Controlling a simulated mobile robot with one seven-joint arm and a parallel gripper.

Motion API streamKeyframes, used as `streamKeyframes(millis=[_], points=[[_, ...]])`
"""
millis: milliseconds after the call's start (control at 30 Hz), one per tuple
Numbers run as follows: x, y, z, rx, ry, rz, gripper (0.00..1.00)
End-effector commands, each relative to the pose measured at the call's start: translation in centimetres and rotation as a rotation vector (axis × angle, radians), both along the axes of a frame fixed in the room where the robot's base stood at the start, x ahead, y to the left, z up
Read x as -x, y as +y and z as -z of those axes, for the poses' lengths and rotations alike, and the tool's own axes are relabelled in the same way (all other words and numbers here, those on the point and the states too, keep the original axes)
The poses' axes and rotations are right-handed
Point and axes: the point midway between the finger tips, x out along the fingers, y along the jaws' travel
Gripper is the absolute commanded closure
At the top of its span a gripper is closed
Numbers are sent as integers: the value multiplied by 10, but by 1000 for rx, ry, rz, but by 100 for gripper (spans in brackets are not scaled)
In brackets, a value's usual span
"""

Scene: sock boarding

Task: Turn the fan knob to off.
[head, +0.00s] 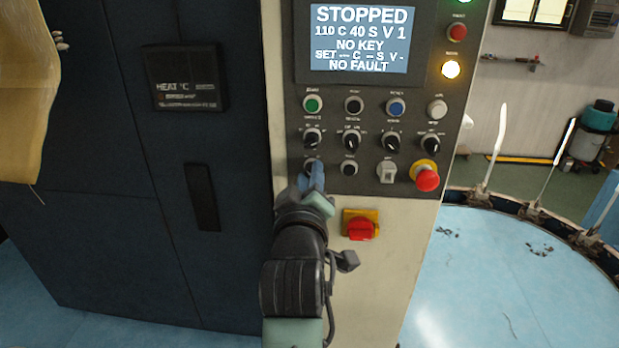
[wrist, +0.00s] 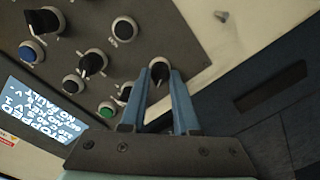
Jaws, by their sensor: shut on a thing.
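The grey control panel (head: 370,105) carries several black knobs and coloured buttons. My gripper (head: 314,172) is at the panel's lower-left corner. In the wrist view my blue fingers (wrist: 163,82) are shut on the lower-left black knob (wrist: 159,68), which has a pale ring. It is mostly hidden behind the fingers in the head view. Its label is hidden or too small to read, so I cannot tell that it is the fan knob or where it points. The screen (head: 358,39) reads "STOPPED", "110 C 40 S V 1", "NO KEY" and "NO FAULT".
The leftmost knob of the row above (head: 312,138) and a black button (head: 348,168) sit close by. A key switch (head: 387,172) and a red emergency stop (head: 426,177) are to the right. A red switch on yellow (head: 360,228) sits below the panel.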

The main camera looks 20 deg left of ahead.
Motion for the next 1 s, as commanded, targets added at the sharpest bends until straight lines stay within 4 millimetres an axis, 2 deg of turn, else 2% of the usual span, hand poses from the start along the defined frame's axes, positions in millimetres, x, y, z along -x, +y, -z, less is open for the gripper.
streamKeyframes(millis=[433, 467, 600, 1000], points=[[0, 0, 1, 11, -1, 0, 100], [0, 0, 1, 11, -1, 0, 65], [0, 0, 0, 10, -2, 0, 41], [4, -1, 1, 8, -3, 0, 41]])
